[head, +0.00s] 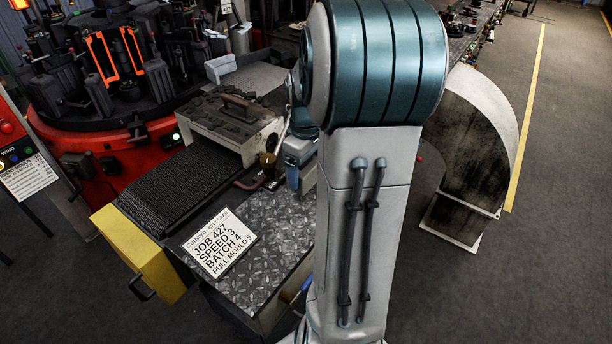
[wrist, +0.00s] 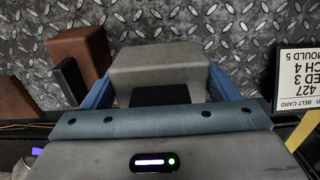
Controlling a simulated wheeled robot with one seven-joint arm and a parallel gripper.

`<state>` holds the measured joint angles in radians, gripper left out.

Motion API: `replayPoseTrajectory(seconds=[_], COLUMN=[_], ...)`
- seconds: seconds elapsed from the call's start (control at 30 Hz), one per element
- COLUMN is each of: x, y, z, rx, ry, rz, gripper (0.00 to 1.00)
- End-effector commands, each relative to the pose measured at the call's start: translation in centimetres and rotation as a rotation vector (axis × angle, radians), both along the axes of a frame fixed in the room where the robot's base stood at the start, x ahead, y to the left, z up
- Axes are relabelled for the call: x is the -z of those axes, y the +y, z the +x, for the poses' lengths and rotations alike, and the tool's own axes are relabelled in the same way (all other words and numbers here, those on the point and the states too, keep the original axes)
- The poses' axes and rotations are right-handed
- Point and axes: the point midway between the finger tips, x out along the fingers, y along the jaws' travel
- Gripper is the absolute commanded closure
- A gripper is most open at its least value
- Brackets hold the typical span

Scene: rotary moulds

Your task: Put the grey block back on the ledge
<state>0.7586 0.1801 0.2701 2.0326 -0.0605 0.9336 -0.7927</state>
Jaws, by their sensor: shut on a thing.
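The grey block (wrist: 160,70) is between the two blue fingers of my gripper (wrist: 160,78) in the wrist view, and the gripper is shut on it. Behind it lies a diamond-plate metal surface (wrist: 230,25), which also shows in the head view (head: 275,235). I cannot tell whether the block touches this plate or hangs above it, nor whether the plate is the ledge. In the head view my arm hides the grey block and the fingertips.
A brown block (wrist: 80,52) is left of the grey block. A belt card (head: 222,243) lies on the plate's left part. A black belt (head: 165,187) with a yellow end box (head: 135,250) runs alongside. A red rotary mould machine (head: 50,135) stands at the back left.

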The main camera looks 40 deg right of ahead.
Motion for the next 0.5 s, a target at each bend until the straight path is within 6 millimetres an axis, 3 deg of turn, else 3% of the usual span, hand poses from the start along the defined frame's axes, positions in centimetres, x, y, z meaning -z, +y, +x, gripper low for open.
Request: replayPoseTrajectory(seconds=[0.2, 0.5], x=[2.9, 3.3], y=[0.1, 0.0], z=[0.0, 0.0], rx=[0.0, 0.0], ry=[0.002, -0.001], rz=[0.003, -0.001], gripper=[0.67, 0.67])
